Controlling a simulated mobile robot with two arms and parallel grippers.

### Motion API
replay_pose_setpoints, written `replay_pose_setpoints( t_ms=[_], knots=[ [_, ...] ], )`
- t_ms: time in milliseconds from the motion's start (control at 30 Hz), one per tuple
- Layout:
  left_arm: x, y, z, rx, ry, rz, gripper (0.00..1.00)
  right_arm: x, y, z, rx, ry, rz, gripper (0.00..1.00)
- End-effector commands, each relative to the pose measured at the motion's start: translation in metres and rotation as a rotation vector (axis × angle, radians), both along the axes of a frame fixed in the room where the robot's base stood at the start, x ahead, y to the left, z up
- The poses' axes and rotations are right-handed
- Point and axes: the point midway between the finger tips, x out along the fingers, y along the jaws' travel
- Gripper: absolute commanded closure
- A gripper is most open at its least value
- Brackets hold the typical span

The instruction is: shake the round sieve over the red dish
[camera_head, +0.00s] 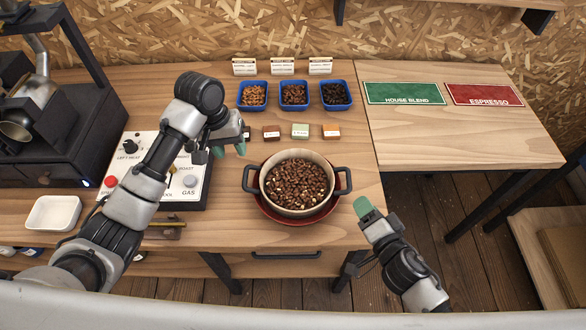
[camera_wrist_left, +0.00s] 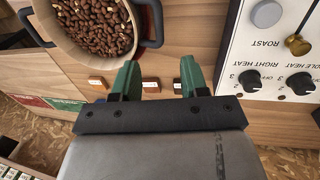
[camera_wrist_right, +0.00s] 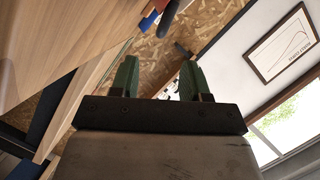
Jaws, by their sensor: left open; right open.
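The round sieve (camera_head: 260,172) is a pale-walled round vessel with two dark side handles, full of brown beans with some pale bits. It rests in the red dish (camera_head: 273,217), whose rim shows below it on the wooden table. The sieve also shows at the top left of the left wrist view (camera_wrist_left: 65,50). My left gripper (camera_head: 229,151) is open and empty, above the table to the upper left of the sieve. My right gripper (camera_head: 366,207) is open and empty, to the right of the sieve's right handle, near the table's front edge.
Three blue trays of beans (camera_head: 294,107) with cards behind stand at the back. Small labelled blocks (camera_head: 300,131) lie before them. A control panel (camera_head: 190,182) and a white dish (camera_head: 53,213) are left. A side table (camera_head: 452,137) bears green and red mats.

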Motion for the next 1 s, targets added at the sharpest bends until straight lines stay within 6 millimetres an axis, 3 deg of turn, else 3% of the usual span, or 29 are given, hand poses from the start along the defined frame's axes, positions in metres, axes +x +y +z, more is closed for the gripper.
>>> replay_pose_setpoints(
  t_ms=[267, 433, 800, 1000],
  knots=[
    [0.000, 0.000, 0.000, 0.000, 0.001, 0.001, 0.56, 0.000, 0.001, 0.000, 0.006, 0.001, 0.002, 0.54],
    [0.000, -0.002, -0.010, 0.000, 0.004, 0.000, 0.56, 0.010, 0.003, -0.002, 0.004, -0.001, 0.001, 0.54],
    [0.000, -0.014, -0.073, 0.001, 0.004, -0.001, 0.56, 0.069, 0.025, -0.016, 0.004, -0.001, 0.001, 0.54],
    [0.000, -0.018, -0.098, 0.000, 0.003, -0.001, 0.56, 0.091, 0.033, -0.022, 0.004, -0.001, 0.000, 0.54]
  ],
)
